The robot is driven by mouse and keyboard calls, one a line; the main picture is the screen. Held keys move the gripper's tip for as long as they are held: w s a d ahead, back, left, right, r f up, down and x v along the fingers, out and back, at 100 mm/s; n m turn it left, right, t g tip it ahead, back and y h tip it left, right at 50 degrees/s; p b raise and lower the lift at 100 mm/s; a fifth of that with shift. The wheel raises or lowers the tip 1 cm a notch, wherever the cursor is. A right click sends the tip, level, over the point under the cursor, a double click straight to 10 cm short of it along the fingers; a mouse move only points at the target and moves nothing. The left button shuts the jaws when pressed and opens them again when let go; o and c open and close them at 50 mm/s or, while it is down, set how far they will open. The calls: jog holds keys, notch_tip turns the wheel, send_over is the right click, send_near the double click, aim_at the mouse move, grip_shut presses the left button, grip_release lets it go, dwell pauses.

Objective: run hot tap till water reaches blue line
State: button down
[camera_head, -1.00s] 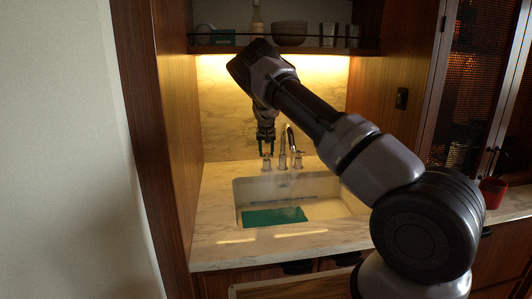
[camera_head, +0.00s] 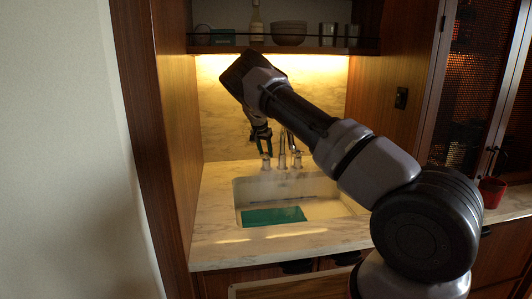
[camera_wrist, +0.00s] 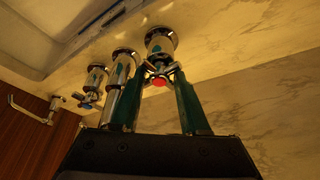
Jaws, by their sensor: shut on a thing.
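The hot tap (camera_head: 266,161) is the left-hand handle behind the sink. In the wrist view, the hot tap (camera_wrist: 160,43) has a red button on its chrome cross handle. My gripper (camera_head: 264,150) reaches down to it, tilted. Its green fingers (camera_wrist: 158,80) are shut on the handle, one on each side. The chrome spout (camera_head: 283,152) stands in the middle, and the blue-marked cold tap (camera_wrist: 95,85) is beyond it. The white sink basin (camera_head: 247,189) has a flat teal area (camera_head: 273,217) at its lower left.
The marble counter (camera_head: 225,245) around the sink is clear. A wooden wall panel stands close on the left. A shelf (camera_head: 235,49) with bowls and cups hangs above. A red mug (camera_head: 492,190) stands on the counter at right. An open drawer (camera_head: 290,290) shows below the sink.

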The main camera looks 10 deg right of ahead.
jog(key=shift+w+a+r+m+g+h, duration=0.15)
jog(key=shift+w+m+g+h, duration=0.1)
jog(key=shift+m, duration=0.65)
jog(key=shift+w+a+r+m+g+h, duration=0.15)
jog(key=shift+w+m+h, duration=0.1)
jog(key=shift+m, duration=0.65)
jog(key=shift+s+d+f, duration=0.1)
jog(key=shift+c, duration=1.6)
grip_release()
jog(key=shift+s+f, duration=0.1)
jog(key=v, duration=1)
jog(key=shift+r, duration=0.4)
